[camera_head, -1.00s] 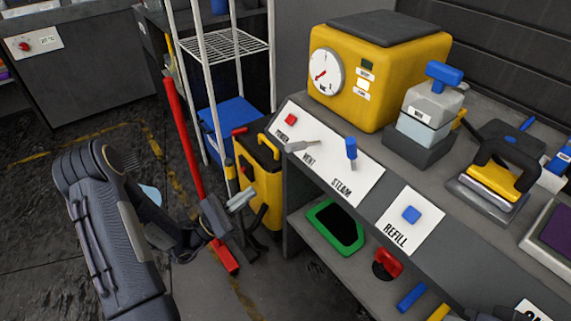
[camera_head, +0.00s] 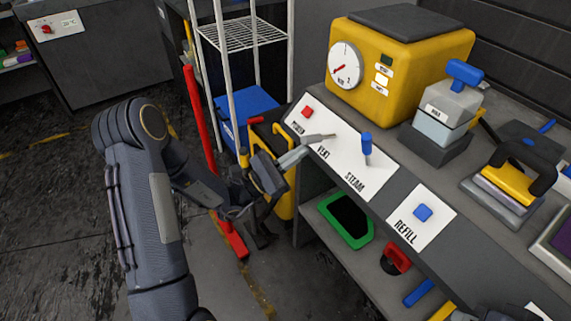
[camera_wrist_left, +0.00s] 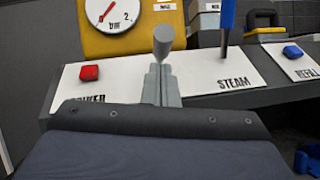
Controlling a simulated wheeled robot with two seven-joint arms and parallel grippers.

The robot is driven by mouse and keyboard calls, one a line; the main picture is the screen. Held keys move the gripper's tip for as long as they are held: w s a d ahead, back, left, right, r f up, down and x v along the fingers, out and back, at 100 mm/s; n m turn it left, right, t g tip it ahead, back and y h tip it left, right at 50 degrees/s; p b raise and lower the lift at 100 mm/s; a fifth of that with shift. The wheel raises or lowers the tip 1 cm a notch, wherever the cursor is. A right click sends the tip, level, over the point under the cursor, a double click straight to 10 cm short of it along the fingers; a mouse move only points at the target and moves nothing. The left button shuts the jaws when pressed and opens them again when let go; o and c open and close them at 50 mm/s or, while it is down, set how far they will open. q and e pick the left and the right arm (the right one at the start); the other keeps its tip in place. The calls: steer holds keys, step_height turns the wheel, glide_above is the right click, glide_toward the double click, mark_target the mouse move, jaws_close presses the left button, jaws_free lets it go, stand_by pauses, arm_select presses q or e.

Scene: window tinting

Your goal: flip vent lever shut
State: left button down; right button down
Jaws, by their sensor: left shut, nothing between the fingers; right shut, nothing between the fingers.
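The vent lever (camera_head: 319,138) is a grey handle on the white panel of the bench front, above the VENT label (camera_head: 323,153). In the head view it points to the right. My left gripper (camera_head: 303,153) is shut and empty, with its fingertips right beside the lever's left end. In the left wrist view the lever's grey end (camera_wrist_left: 163,40) shows just beyond the shut fingertips (camera_wrist_left: 161,72), which hide its lower part. I cannot tell whether they touch.
The red power button (camera_head: 307,112) is left of the lever and the blue steam lever (camera_head: 366,145) is to its right. A yellow steamer with a gauge (camera_head: 400,65) stands behind. A blue refill button (camera_head: 422,212) is further right. A wire rack (camera_head: 250,33) stands left.

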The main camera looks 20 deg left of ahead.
arm_select(q)
steer(key=shift+d+r, duration=0.15)
steer(key=shift+r, duration=0.35)
steer(key=r+g+y+p, duration=0.2)
steer(key=p, duration=0.4)
steer(key=w+d+r+n+g+y+p, duration=0.1)
steer(key=r+y+p, duration=0.1)
steer(key=p, duration=0.4)
steer(key=r+g+y+p, duration=0.2)
steer(key=r+p, duration=0.2)
steer(key=p, duration=0.2)
steer(key=shift+w+d+r+g, duration=0.1)
steer(key=shift+w+d+g, duration=0.05)
steer(key=shift+w+g, duration=0.2)
steer(key=shift+w+d+r+n+g+y+p, duration=0.3)
steer(key=shift+w+g+y+p, duration=0.15)
steer(key=shift+y, duration=0.35)
steer(key=shift+w+d+r, duration=0.2)
steer(key=shift+w+r, duration=0.1)
steer(key=shift+r, duration=0.05)
